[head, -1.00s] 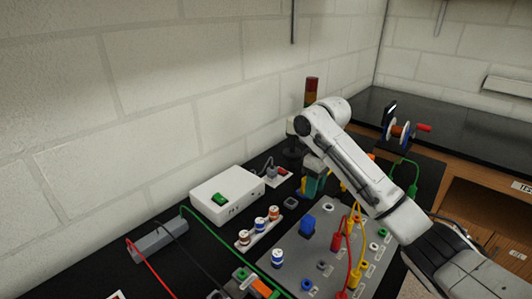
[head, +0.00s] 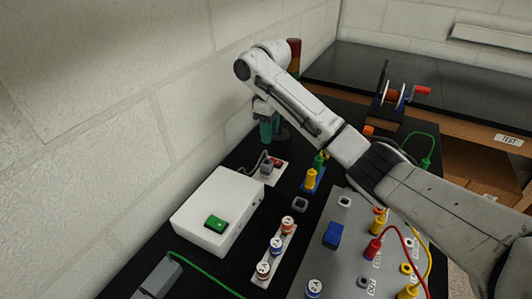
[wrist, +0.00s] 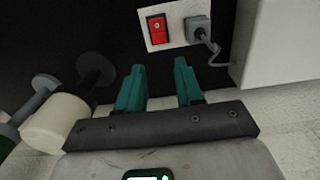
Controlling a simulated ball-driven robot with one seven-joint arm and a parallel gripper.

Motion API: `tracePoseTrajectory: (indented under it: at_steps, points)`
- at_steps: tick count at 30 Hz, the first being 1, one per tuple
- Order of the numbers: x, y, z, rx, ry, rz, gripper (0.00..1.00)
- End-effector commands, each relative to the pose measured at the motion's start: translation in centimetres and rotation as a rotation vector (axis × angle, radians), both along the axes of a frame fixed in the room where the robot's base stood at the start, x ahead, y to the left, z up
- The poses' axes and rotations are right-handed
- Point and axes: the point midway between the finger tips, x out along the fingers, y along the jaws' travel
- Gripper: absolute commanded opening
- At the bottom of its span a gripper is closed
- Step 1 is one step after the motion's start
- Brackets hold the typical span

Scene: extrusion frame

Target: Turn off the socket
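The socket (head: 274,169) is a small white plate on the black bench near the wall, with a red rocker switch (wrist: 157,27) and a grey plug (wrist: 197,29) side by side. The plug's cord runs toward the white box. My gripper (head: 267,131) hangs with its teal fingers behind the socket in the head view, and looks clear of it. In the wrist view my gripper (wrist: 159,67) is open and empty, with the red switch ahead between the lines of its two fingers. I cannot tell from the light which way the switch is set.
A white box (head: 215,210) with a green switch stands beside the socket. A red and amber signal tower (head: 294,58) stands close behind my gripper. A blue holder (head: 311,182) with yellow and green plugs, a bottle rack (head: 272,262) and a grey panel (head: 345,270) lie nearer.

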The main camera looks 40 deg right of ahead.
Motion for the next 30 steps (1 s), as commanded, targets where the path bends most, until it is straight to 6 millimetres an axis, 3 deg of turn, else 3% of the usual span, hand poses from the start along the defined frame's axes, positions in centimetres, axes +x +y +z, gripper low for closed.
tracePoseTrajectory:
  at_steps: [1,3,13,26,30]
  points:
    - [0.0,0.2,-1.7,0.004,0.003,0.0,0.36]
    - [0.0,0.2,-3.1,0.004,0.001,0.001,0.36]
    - [0.0,0.1,-7.4,0.0,0.002,0.0,0.36]
    - [0.0,0.0,-8.5,0.0,0.0,0.0,0.36]
    - [0.0,0.0,-8.5,0.0,0.0,0.001,0.26]
